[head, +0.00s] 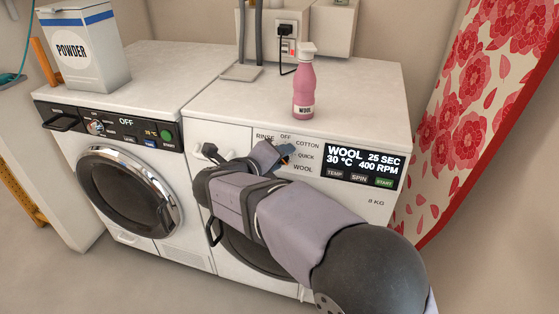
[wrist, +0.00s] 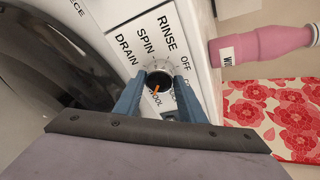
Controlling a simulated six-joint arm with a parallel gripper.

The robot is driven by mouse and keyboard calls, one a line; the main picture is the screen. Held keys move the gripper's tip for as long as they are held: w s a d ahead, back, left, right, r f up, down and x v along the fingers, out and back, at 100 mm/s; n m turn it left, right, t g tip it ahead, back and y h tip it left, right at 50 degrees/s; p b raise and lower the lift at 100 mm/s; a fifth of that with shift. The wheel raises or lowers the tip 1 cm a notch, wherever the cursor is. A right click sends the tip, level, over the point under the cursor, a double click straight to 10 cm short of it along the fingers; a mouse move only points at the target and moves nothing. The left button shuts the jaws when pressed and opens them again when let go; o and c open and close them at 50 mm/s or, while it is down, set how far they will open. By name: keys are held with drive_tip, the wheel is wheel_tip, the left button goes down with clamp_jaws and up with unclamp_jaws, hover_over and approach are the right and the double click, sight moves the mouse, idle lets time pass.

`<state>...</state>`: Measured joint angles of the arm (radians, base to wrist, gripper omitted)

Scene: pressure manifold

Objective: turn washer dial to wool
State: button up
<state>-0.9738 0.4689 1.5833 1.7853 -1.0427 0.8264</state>
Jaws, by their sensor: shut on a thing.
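The washer (head: 385,100) is the white machine on the right. Its display (head: 361,167) reads WOOL, 30 °C, 25 SEC, 400 RPM. The dial (wrist: 159,80) is a dark round knob with an orange pointer, seen between my fingers in the wrist view. The pointer faces down toward the WOOL label (wrist: 153,101). RINSE, SPIN, DRAIN and OFF labels ring the dial. My gripper (wrist: 160,84) is shut on the dial, one blue-grey finger on each side. In the head view my gripper (head: 284,153) is at the panel and largely hides the dial.
A pink bottle (head: 304,88) labelled WOOL stands on the washer top. A second machine (head: 62,125), its display reading OFF, stands at left with a POWDER box (head: 85,55) on it. A floral ironing board (head: 485,90) leans at right.

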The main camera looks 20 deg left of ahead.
idle(0.4)
drive_tip(key=o, duration=1)
drive_tip(key=shift+o, duration=0.2)
drive_tip(key=v, duration=0.7)
drive_tip(key=shift+p, duration=0.45)
drive_tip(key=shift+s+r, duration=0.1)
drive_tip(key=shift+s, duration=0.05)
